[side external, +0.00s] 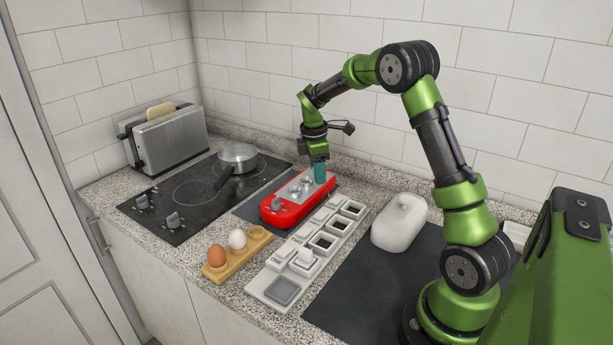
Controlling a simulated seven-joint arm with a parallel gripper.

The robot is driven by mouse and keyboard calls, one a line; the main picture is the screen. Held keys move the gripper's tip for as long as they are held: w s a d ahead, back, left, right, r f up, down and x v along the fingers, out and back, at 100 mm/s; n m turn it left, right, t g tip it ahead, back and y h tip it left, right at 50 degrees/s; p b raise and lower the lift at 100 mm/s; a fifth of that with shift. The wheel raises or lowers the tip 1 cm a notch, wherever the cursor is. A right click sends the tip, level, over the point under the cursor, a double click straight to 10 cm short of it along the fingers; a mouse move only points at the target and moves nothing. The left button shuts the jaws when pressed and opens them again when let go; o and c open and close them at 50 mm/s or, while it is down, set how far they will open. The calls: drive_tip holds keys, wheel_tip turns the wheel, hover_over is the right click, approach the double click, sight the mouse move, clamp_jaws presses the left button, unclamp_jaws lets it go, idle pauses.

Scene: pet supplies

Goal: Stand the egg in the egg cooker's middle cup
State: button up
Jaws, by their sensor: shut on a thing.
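The red egg cooker (285,212) sits on a dark mat behind the wooden egg holder, with a silvery top of several cups. My gripper (320,174) is over the far right end of the cooker's top, pointing down, with teal at its fingertips. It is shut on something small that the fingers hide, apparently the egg. I cannot make out its shape or whether it touches the cooker. In the wooden holder (232,263), a brown egg (216,256) and a white egg (237,239) stand upright; the far place looks empty.
A pale row of framed squares and switches (310,246) lies right of the cooker. A black hob (190,198) with a steel pan (238,157) and a toaster (170,137) are at left.

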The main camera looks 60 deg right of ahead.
drive_tip(key=w+d, duration=0.1)
drive_tip(key=w, duration=0.1)
drive_tip(key=w+d, duration=0.2)
drive_tip(key=w, duration=0.1)
drive_tip(key=shift+w+f, duration=0.3)
drive_tip(key=shift+w+d+f, duration=0.1)
drive_tip(key=shift+w+f, duration=0.05)
drive_tip(key=shift+f, duration=1.65)
drive_tip(key=shift+f, duration=0.1)
